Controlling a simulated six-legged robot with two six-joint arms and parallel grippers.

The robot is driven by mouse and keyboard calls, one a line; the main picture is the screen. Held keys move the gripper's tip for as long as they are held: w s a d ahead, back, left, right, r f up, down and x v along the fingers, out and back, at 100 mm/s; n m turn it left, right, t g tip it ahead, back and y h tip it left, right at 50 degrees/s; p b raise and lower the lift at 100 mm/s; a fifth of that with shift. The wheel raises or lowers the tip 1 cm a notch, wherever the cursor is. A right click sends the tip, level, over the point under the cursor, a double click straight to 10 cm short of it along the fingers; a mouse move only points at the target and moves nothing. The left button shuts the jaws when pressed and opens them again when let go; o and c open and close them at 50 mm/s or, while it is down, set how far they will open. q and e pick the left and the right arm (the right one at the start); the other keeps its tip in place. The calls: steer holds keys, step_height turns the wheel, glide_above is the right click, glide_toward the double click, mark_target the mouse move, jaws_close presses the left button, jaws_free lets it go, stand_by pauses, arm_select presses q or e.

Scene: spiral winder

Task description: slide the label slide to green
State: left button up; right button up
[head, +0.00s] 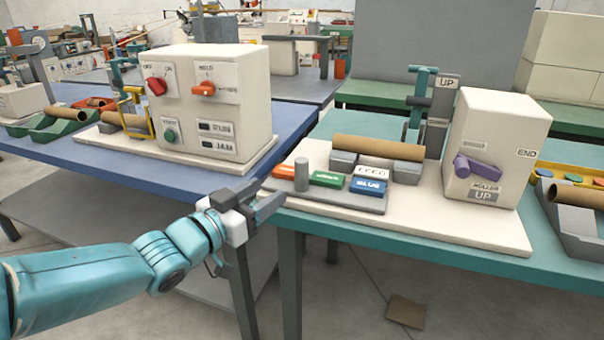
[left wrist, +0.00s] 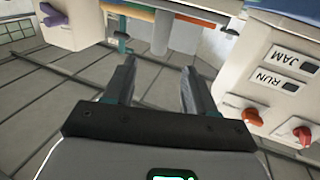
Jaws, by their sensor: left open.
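The label slide's grey base (head: 345,201) lies on the front left of the cream board on the teal-edged table. A short grey upright post (head: 301,174) stands at its left part, beside an orange label (head: 283,171) and a green label (head: 327,179). A blue label (head: 369,187) and a white FEED label (head: 372,173) are to the right. My left gripper (head: 264,199) is open and empty, just left of the slide and the table's corner, apart from the post. Its fingers also show in the left wrist view (left wrist: 160,90), with nothing between them. My right gripper is not in view.
A cardboard tube (head: 378,147) rests on grey supports behind the labels. A cream box with a purple lever (head: 477,167) stands to the right. A cream control box (head: 215,115) with red and orange knobs is on the blue table at left. A gap separates the tables.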

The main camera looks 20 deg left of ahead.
mark_target(297, 172)
arm_select(q)
steer(key=b+x, duration=0.1)
steer(key=x, duration=1.1)
steer(key=shift+f, duration=0.1)
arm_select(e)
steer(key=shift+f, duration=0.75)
